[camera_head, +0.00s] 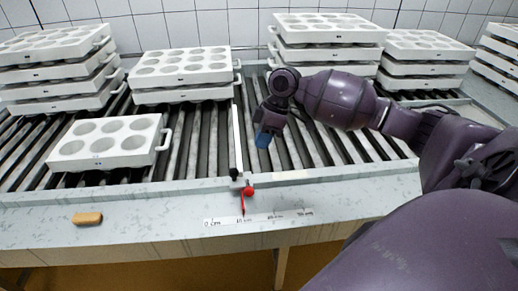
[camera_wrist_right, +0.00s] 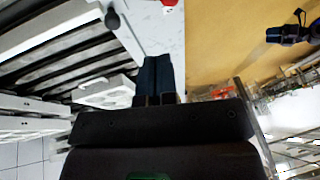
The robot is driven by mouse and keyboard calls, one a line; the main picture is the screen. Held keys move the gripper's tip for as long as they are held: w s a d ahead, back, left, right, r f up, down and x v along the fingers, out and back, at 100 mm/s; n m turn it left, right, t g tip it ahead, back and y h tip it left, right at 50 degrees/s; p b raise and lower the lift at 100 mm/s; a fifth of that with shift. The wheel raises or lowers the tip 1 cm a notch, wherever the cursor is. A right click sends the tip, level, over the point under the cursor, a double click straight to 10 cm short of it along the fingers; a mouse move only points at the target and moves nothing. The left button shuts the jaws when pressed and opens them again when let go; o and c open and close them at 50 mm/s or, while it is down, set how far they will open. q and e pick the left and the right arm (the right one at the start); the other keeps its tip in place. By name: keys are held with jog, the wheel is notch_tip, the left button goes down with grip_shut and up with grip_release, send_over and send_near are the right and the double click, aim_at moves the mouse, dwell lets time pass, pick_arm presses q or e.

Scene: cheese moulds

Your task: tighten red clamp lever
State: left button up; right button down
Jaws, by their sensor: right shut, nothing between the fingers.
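The red clamp lever (camera_head: 248,190) sits at the front edge of the roller conveyor, at the near end of a pale guide rail (camera_head: 237,140). Its thin red arm points down toward the ruler strip. Part of it shows red at the top edge of the right wrist view (camera_wrist_right: 169,3). My right gripper (camera_head: 263,141) is above the rollers, behind and slightly right of the lever, apart from it. Its blue fingers are together and empty in the right wrist view (camera_wrist_right: 158,62). My left gripper cannot be made out.
White moulds stand in stacks (camera_head: 182,68) along the back. One single mould (camera_head: 110,143) lies on the rollers at left. A tan block (camera_head: 88,218) and a white ruler strip (camera_head: 260,217) lie on the front ledge (camera_head: 155,215). The ledge around the lever is mostly clear.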

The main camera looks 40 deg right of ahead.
aim_at(248, 187)
jog(key=x, duration=0.7)
jog(key=s+x, duration=0.1)
jog(key=x, duration=0.2)
jog(key=shift+a+f+b, duration=0.15)
jog(key=shift+f+b, duration=0.2)
jog(key=shift+f, duration=0.05)
jog(key=shift+s+a+f, duration=0.2)
jog(key=shift+f, duration=0.25)
pick_arm(q)
jog(key=shift+s+a+f, duration=0.1)
jog(key=shift+s+f, duration=0.25)
jog(key=shift+f, duration=0.35)
jog(key=shift+w, duration=0.1)
jog(key=shift+r, duration=0.1)
